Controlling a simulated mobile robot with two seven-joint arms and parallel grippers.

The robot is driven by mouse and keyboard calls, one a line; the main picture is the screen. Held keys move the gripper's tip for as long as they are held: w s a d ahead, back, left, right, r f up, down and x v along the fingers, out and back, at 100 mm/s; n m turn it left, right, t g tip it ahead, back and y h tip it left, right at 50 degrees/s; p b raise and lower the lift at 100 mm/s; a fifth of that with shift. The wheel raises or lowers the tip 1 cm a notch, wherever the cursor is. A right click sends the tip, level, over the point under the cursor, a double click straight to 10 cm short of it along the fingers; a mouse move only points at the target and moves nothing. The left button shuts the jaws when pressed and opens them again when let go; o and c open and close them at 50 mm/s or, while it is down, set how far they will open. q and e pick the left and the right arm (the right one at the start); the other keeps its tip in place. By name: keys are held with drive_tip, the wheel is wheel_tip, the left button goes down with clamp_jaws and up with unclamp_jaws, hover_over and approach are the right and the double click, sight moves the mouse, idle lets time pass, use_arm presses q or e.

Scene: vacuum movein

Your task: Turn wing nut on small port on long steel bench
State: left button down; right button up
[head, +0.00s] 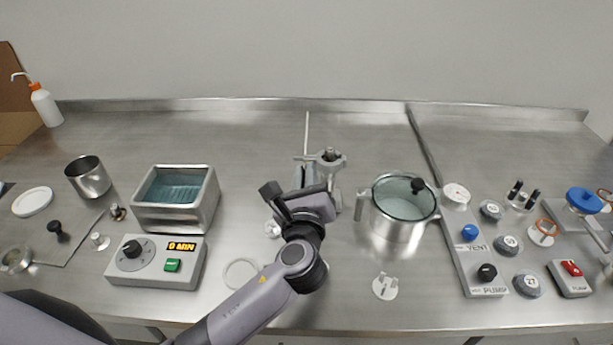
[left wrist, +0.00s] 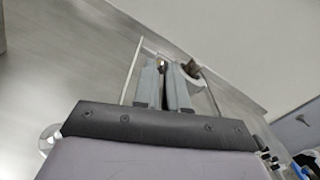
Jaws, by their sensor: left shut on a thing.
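My left gripper (head: 305,178) is in the middle of the long steel bench (head: 260,130), at a grey metal port fitting (head: 330,160). The fitting stands upright with a dark knob-like top and thin side arms. In the left wrist view the two grey fingers (left wrist: 164,70) are close together, with a small thing between their tips, partly hidden; it is likely the wing nut (left wrist: 161,62). Part of the fitting (left wrist: 190,72) shows just right of the fingertips. My gripper body hides the lower fitting in the head view. My right gripper is not in view.
A lidded steel pot (head: 398,230) stands close on the right. A water bath (head: 176,200) and its control box (head: 155,262) stand on the left. A panel with vent and pump knobs (head: 475,255) lies further right. The back of the bench is mostly clear.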

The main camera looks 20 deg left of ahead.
use_arm(q)
drive_tip(key=shift+n, duration=1.1)
drive_tip(key=c, duration=1.5)
unclamp_jaws()
